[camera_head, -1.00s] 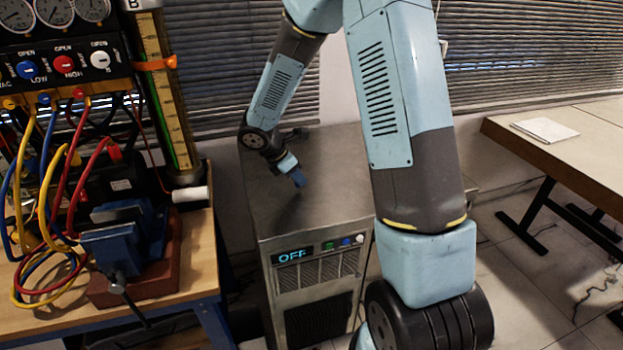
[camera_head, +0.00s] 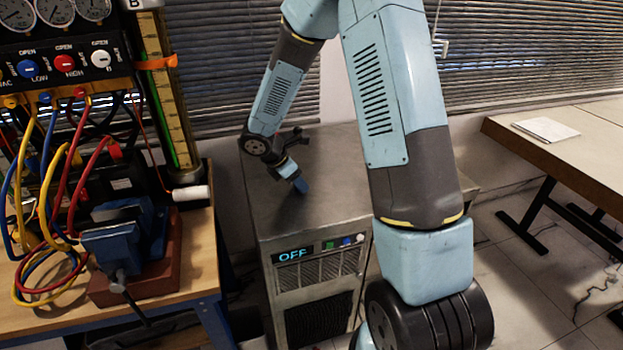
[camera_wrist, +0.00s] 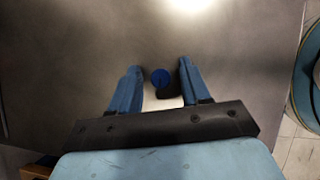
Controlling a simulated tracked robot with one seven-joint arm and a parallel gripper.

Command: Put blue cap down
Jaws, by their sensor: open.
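The blue cap (camera_wrist: 160,77) shows in the wrist view as a small round disc between my two blue fingers, with visible gaps on both sides. It appears to be on or just above the grey metal top of the cabinet (camera_head: 330,180); a dark shadow lies beside it. My gripper (camera_wrist: 158,70) is open around the cap. In the head view my gripper (camera_head: 300,186) points down at the cabinet top, and the cap cannot be made out there.
A wooden bench (camera_head: 190,285) at left carries a blue vise (camera_head: 120,240), coloured hoses and gauges. A table (camera_head: 570,150) with papers stands at right. Much of the cabinet top is clear.

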